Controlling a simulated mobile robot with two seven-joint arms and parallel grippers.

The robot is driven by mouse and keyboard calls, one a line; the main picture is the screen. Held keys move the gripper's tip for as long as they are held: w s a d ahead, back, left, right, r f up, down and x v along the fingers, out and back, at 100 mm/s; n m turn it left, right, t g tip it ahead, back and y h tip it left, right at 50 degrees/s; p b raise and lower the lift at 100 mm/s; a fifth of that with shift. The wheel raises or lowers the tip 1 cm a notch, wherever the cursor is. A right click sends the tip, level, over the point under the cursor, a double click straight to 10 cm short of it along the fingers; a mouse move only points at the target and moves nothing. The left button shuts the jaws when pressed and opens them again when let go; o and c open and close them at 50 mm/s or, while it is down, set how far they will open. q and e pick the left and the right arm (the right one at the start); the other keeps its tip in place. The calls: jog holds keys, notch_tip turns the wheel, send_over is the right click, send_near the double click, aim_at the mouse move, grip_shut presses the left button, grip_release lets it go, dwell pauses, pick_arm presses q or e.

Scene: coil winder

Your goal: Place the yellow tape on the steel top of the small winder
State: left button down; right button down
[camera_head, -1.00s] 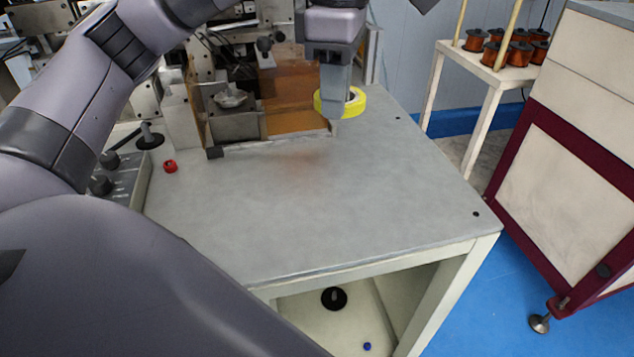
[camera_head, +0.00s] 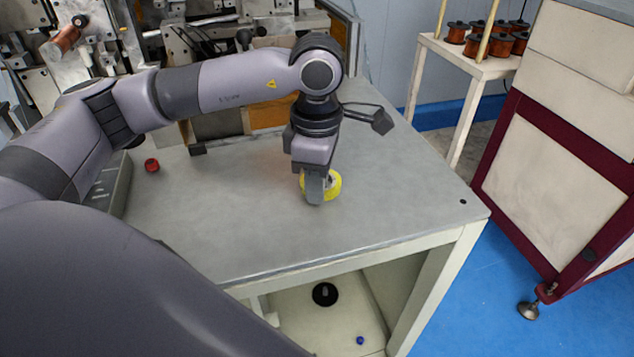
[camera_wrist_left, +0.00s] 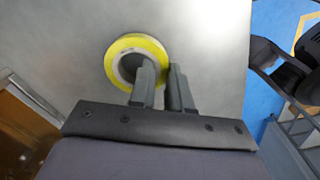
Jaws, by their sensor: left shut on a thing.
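The yellow tape (camera_head: 335,184) is a ring roll, partly hidden by my left gripper (camera_head: 316,199) in the head view. It also shows in the left wrist view (camera_wrist_left: 134,42), with the two fingers (camera_wrist_left: 160,88) close together at its lower right side. The left gripper is shut on the roll's wall. The grey steel top (camera_head: 240,220) of the small winder lies under the tape. I cannot tell whether the tape touches it. My right gripper is in neither view.
A red button (camera_head: 152,165) sits at the top's left side. Winder parts (camera_head: 222,124) stand at the back. A stand with copper spools (camera_head: 471,60) and a maroon-framed cabinet (camera_head: 548,180) are at the right. The front of the top is clear.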

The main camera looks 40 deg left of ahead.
pick_arm(q)
jog(key=shift+f, duration=0.3)
jog(key=shift+f, duration=0.2)
jog(key=c, duration=1.1)
grip_release()
jog(key=shift+r, duration=0.15)
notch_tip(320, 180, up, 12)
jog(key=shift+r+b, duration=0.1)
jog(key=shift+b, duration=0.25)
